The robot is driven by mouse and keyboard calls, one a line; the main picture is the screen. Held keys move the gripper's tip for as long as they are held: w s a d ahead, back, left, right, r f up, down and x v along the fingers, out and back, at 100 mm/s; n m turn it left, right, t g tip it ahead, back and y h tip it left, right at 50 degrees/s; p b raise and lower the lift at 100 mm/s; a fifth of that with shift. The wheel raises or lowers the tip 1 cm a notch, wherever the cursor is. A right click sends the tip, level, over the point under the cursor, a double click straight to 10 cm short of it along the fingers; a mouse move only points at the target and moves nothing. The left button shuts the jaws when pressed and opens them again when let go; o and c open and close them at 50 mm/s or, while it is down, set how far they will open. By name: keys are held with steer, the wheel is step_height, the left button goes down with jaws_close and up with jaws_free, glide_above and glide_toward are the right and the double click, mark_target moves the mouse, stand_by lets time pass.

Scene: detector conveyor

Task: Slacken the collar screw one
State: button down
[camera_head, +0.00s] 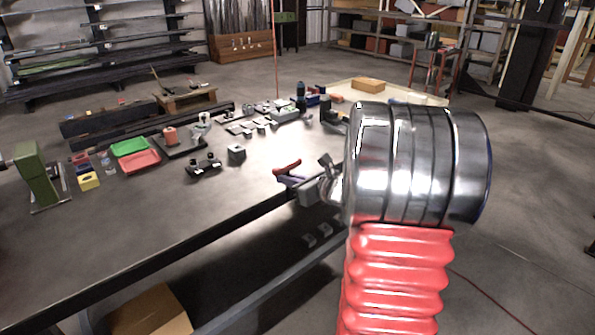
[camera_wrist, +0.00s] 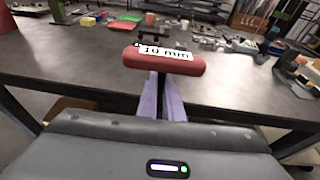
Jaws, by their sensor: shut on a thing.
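My gripper (camera_wrist: 167,98) has two pale purple fingers, shut on a red-handled tool (camera_wrist: 180,63) with a white label that seems to read "10 mm". A dark T-shaped part shows just beyond the handle in the wrist view. In the head view the red handle (camera_head: 287,167) is held near the bench's front edge, with my gripper (camera_head: 291,180) partly hidden by my silver arm. I cannot pick out the collar screw for certain. A dark fixture with two knobs (camera_head: 203,167) and a grey block (camera_head: 237,152) stand on the bench left of the tool.
The dark bench (camera_head: 150,215) has free room at its front left. Green (camera_head: 130,146) and red (camera_head: 140,162) trays, an orange cylinder (camera_head: 170,135) on a dark base and a green press (camera_head: 37,176) stand to the left. Several small grey parts lie further back.

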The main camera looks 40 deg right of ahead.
steer(key=w+a+f+n+y, duration=0.1)
steer(key=a+f, duration=0.3)
steer(key=a, duration=0.7)
steer(key=a+f+n+y, duration=0.1)
steer(key=a+f, duration=0.4)
steer(key=a, duration=0.7)
steer(key=shift+w+a+n+g+y, duration=0.25)
steer(key=shift+w+n+g+y, duration=0.15)
steer(key=shift+y, duration=0.2)
